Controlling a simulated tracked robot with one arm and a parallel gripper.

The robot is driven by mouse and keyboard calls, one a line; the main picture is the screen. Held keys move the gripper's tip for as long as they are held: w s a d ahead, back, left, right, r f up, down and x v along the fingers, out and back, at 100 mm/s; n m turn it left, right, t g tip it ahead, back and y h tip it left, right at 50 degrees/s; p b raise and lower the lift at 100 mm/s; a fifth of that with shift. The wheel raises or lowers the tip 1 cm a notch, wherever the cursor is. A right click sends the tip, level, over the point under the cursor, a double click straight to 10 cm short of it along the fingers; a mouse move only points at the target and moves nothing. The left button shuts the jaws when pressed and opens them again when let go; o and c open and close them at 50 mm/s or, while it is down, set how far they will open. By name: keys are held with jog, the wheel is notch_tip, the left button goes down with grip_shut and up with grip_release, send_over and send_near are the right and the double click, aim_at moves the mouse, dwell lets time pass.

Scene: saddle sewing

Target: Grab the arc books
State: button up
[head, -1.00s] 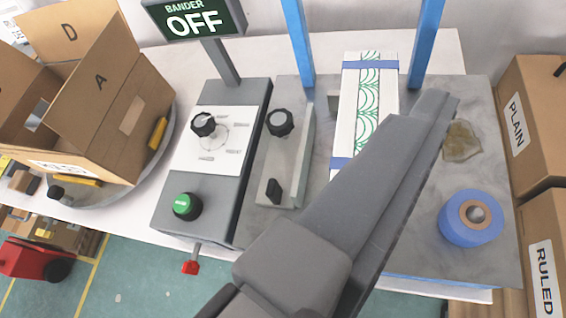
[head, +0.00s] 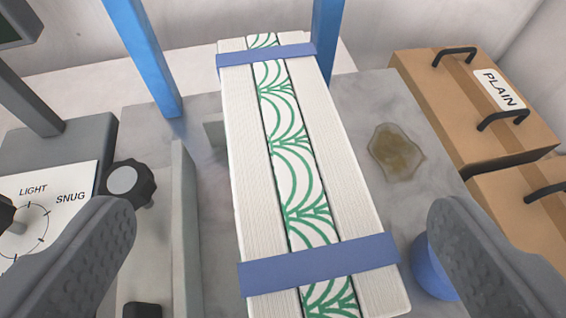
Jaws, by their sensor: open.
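The arc books (head: 296,150) form a long white stack with green arc patterns along the middle strip. Two blue bands (head: 318,264) wrap the stack, one near the far end and one near the near end. The stack lies on the grey machine bed between two blue posts. My gripper (head: 285,225) is open, with one grey finger at the left and one at the right of the picture. The stack lies between the fingers, with room on both sides, and neither finger appears to touch it.
The blue posts (head: 143,52) stand close to the stack's far end. A low grey fence (head: 184,225) and a black knob (head: 130,184) are at the left. A blue tape roll (head: 432,268) is partly behind the right finger. A brown stain (head: 396,152) and a carton marked PLAIN (head: 455,110) are at the right.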

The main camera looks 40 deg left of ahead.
aim_at(290, 156)
jog(key=shift+d+f+x, duration=0.1)
jog(key=shift+x, duration=1.7)
jog(key=shift+d+f+x, duration=0.1)
jog(key=shift+x, duration=1.7)
grip_shut()
